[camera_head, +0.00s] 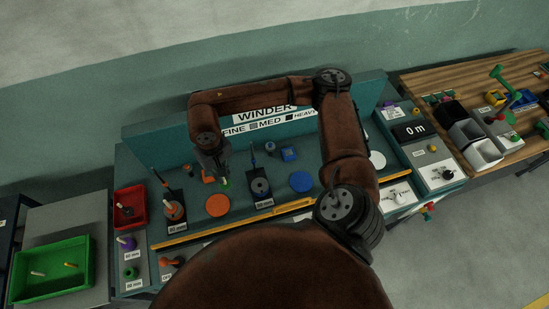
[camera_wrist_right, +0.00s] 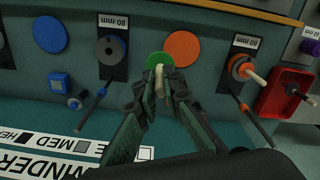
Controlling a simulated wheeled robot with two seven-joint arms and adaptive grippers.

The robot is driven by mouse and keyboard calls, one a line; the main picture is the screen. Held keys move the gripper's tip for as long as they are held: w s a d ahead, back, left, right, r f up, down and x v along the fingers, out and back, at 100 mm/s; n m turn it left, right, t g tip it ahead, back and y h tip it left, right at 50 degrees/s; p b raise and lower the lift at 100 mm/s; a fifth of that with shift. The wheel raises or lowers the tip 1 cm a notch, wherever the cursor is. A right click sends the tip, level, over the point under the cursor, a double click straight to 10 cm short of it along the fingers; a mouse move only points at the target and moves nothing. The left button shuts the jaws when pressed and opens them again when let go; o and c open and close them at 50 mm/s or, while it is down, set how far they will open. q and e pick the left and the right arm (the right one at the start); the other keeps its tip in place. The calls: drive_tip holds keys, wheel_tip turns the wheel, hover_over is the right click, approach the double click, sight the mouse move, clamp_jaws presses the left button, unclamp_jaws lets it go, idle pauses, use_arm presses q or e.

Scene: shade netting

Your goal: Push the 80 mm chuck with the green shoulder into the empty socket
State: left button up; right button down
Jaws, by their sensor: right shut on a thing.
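My right gripper (camera_head: 219,178) is over the winder panel, left of the middle socket plate. In the right wrist view the right gripper (camera_wrist_right: 160,88) is shut on the pale stem of the chuck with the green shoulder (camera_wrist_right: 158,62). Little of this chuck (camera_head: 225,182) shows in the head view. Beside it is the empty socket (camera_wrist_right: 108,50), a grey ring with a dark centre on a black plate marked 80 mm. The socket (camera_head: 260,187) is right of the gripper in the head view. My left gripper is not in view.
Another plate holds an orange-shouldered chuck (camera_head: 174,211). Flat orange (camera_head: 217,205) and blue (camera_head: 301,182) discs lie on the panel. Thin dark rods stick up by both plates. A red tray (camera_head: 130,208) and a green tray (camera_head: 52,270) stand at left. The sign wall rises behind.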

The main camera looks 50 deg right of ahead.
drive_tip(key=s+d+f+m+p, duration=0.1)
drive_tip(key=d+f+m+p, duration=0.2)
drive_tip(key=m, duration=1.1)
drive_tip(key=s+d+f+m+p, duration=0.2)
drive_tip(key=d+f+m+p, duration=0.1)
drive_tip(key=d+m+p, duration=0.6)
drive_tip(key=shift+s+d+m+p, duration=0.2)
drive_tip(key=shift+m+p, duration=1.4)
drive_tip(key=shift+m, duration=1.2)
drive_tip(key=shift+f, duration=0.1)
drive_tip(key=shift+w+f+b, duration=0.15)
drive_tip(key=shift+f+b, duration=1.75)
drive_tip(key=shift+f+b, duration=0.9)
drive_tip(key=shift+b, duration=0.3)
drive_tip(key=shift+f, duration=0.15)
drive_tip(key=shift+f+b, duration=0.9)
